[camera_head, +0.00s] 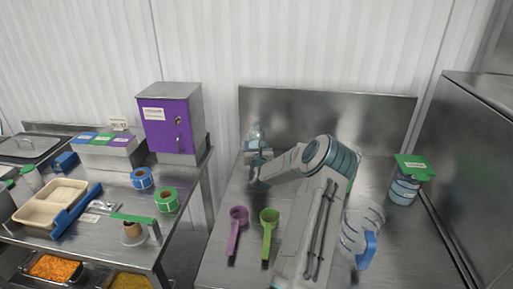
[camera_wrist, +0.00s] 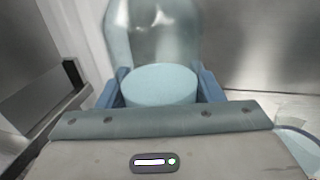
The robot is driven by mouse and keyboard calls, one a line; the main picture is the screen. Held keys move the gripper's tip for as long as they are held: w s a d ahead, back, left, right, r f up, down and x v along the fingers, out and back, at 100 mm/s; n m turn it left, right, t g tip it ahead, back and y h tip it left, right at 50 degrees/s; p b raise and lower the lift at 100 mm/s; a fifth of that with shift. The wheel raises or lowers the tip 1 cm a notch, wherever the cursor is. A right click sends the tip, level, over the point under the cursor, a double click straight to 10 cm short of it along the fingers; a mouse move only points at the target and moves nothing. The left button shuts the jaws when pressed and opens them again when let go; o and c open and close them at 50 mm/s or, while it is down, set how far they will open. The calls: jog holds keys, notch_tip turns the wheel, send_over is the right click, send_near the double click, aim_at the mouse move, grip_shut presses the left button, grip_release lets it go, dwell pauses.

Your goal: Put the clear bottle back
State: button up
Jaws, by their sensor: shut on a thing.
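The clear bottle (camera_wrist: 155,40) fills the top middle of the wrist view, with a pale blue round end (camera_wrist: 160,85) facing my palm. My gripper (camera_wrist: 160,88) is shut on it, with a blue finger on each side. In the head view the clear bottle (camera_head: 257,134) shows at the back left of the right-hand steel table (camera_head: 220,262), near its upright back panel. My gripper (camera_head: 258,172) is there, partly hidden by my arm. I cannot tell whether the bottle touches the table.
A purple scoop (camera_head: 236,222) and a green scoop (camera_head: 268,225) lie in front. A clear container with a blue handle (camera_head: 367,250) and a green-topped jar (camera_head: 404,188) stand at the right. A purple-doored box (camera_head: 170,125) stands on the left table, across a gap.

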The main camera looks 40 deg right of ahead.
jog(key=shift+f, duration=0.65)
jog(key=shift+f, duration=0.1)
jog(key=shift+f, duration=0.1)
jog(key=o, duration=1.3)
jog(key=shift+r, duration=0.2)
